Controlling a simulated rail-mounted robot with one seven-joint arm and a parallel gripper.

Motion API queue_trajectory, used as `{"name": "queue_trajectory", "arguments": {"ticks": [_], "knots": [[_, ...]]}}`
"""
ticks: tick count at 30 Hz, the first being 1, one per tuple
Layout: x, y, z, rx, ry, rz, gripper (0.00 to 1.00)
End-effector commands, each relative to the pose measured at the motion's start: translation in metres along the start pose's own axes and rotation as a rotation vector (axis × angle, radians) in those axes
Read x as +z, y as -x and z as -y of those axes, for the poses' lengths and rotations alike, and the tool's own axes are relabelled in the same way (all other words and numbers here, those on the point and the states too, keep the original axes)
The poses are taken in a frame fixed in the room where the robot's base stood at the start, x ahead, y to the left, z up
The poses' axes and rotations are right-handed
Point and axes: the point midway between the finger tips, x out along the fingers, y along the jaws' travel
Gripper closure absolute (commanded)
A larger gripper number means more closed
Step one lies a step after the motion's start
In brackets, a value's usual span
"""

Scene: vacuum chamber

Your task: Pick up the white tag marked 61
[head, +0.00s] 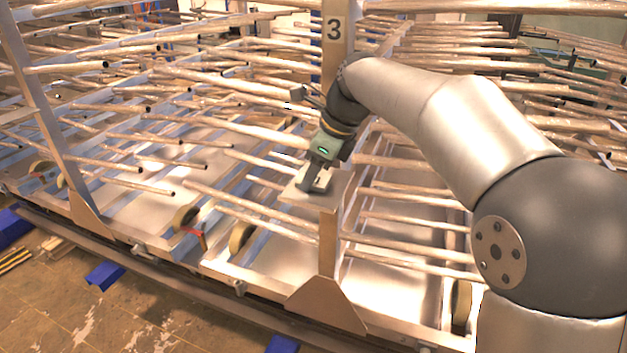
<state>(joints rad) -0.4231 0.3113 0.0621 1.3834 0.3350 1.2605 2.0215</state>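I cannot make out a white tag marked 61 in the head view; it may be hidden by the gripper or too small to read. My gripper (315,187) points down at a small flat pale plate (333,197) on the front of an upright post. The fingertips are at or just above the plate; I cannot tell if they touch it. A small pale patch shows by the fingers, too small to identify. Whether the fingers are open or shut is unclear.
Long metal rods (270,210) stick out on both sides of the gripper, in several layers. A metal frame with wheels (242,238) stands below. The tiled floor (60,310) at the front left is mostly open, with blue blocks.

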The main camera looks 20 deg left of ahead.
Motion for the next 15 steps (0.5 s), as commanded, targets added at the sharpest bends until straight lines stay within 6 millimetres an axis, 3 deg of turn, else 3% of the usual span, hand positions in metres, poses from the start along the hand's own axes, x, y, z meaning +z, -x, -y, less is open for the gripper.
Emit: {"name": "queue_trajectory", "arguments": {"ticks": [15], "knots": [[0.0032, 0.0071, 0.0005, -0.002, 0.001, 0.001, 0.77]]}}
